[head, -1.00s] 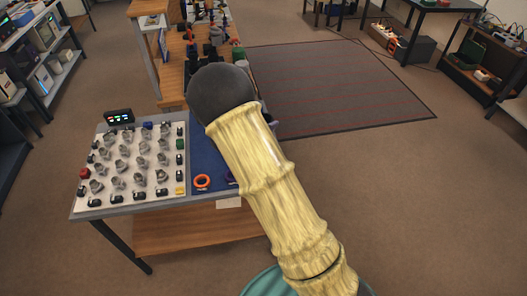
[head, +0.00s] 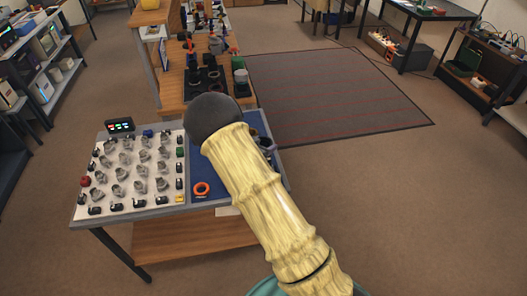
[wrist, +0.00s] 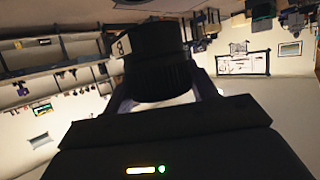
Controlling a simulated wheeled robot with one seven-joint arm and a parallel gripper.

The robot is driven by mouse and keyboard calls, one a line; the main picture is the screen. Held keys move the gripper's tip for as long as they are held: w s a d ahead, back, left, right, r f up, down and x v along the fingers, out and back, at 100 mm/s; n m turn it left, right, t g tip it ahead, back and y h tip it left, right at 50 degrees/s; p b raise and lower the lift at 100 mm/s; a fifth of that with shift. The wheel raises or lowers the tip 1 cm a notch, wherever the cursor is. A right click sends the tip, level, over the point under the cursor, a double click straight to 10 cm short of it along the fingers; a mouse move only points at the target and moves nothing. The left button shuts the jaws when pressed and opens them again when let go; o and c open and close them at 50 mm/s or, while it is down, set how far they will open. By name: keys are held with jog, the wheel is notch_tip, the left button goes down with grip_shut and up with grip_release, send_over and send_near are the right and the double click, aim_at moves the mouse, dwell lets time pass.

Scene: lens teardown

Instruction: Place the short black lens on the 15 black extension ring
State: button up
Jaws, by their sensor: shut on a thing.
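My gripper (wrist: 158,95) is shut on a short black lens (wrist: 157,45), seen in the wrist view with a finger on each side of it. In the head view my arm hides the gripper and the lens. I cannot pick out the 15 black extension ring for certain. Dark round parts (head: 265,143) show at the right edge of the blue mat (head: 222,172), partly behind my arm. Several black pieces (head: 208,76) stand on the wooden bench behind.
A white board (head: 110,209) with several metal and black parts covers the left of the near table. An orange ring (head: 202,189) lies on the blue mat. A small display (head: 120,125) stands at the back left. A dark rug (head: 340,95) lies on open floor at right.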

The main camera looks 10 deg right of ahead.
jog(key=shift+f, duration=1.75)
jog(key=shift+d+f, duration=0.1)
jog(key=shift+f, duration=0.1)
jog(key=o, duration=1.1)
jog(key=shift+r, duration=0.1)
